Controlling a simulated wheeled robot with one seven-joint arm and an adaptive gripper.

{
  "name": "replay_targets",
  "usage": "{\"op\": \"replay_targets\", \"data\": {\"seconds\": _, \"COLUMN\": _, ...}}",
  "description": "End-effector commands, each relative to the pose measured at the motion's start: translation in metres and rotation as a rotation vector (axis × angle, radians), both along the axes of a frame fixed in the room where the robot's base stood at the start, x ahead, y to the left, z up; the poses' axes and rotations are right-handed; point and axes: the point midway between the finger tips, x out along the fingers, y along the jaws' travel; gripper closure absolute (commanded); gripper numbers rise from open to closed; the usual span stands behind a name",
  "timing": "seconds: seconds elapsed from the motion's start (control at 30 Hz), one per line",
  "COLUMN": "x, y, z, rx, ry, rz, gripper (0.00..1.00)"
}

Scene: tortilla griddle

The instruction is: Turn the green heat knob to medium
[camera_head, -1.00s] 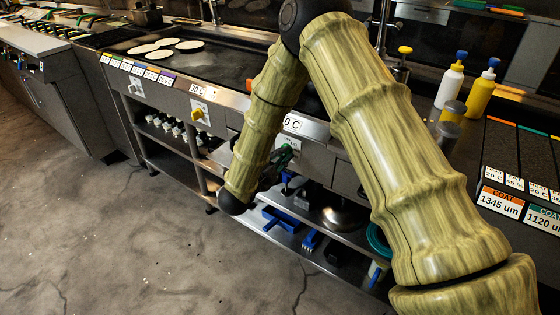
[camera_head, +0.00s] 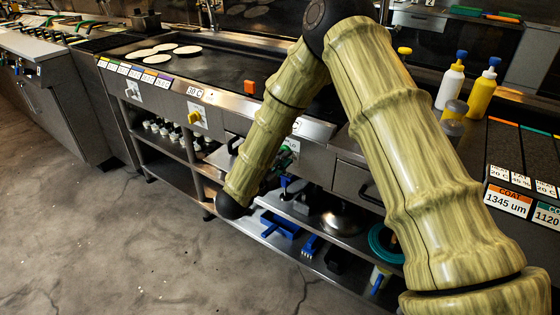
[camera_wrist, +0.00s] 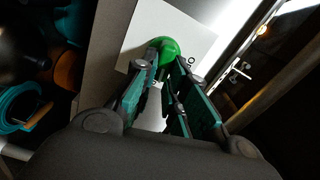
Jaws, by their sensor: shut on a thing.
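The green heat knob (camera_wrist: 168,50) sits on a white plate (camera_wrist: 195,38) on the griddle's front panel, seen in the wrist view. My gripper (camera_wrist: 168,62) has its two fingers on either side of the knob and is shut on it. The fingers partly cover the knob, and I cannot read its pointer or most of the dial marking. In the head view my gripper (camera_head: 284,160) is at the front panel beneath the griddle edge, mostly behind my forearm. The knob cannot be told apart clearly from the gripper there.
A yellow knob (camera_head: 194,117) on a white plate is further left on the panel. Tortillas (camera_head: 158,59) lie on the griddle (camera_head: 225,65), with an orange block (camera_head: 249,87) near its front edge. Shelves below hold blue trays (camera_head: 280,225) and a teal ring (camera_head: 385,243). The floor at left is clear.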

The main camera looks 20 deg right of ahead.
Motion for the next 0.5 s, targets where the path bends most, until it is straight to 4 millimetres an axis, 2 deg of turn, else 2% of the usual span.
{"op": "replay_targets", "data": {"seconds": 0.2, "x": -0.0020, "y": -0.0015, "z": -0.0026, "rx": -0.001, "ry": 0.007, "rz": -0.004, "gripper": 1.00}}
{"op": "replay_targets", "data": {"seconds": 0.23, "x": -0.0020, "y": -0.0015, "z": -0.0026, "rx": -0.001, "ry": 0.007, "rz": -0.004, "gripper": 0.84}}
{"op": "replay_targets", "data": {"seconds": 0.33, "x": -0.0015, "y": -0.0012, "z": -0.0022, "rx": -0.001, "ry": 0.006, "rz": -0.002, "gripper": 0.66}}
{"op": "replay_targets", "data": {"seconds": 0.5, "x": -0.0006, "y": 0.0006, "z": -0.0013, "rx": -0.002, "ry": 0.004, "rz": 0.000, "gripper": 0.64}}
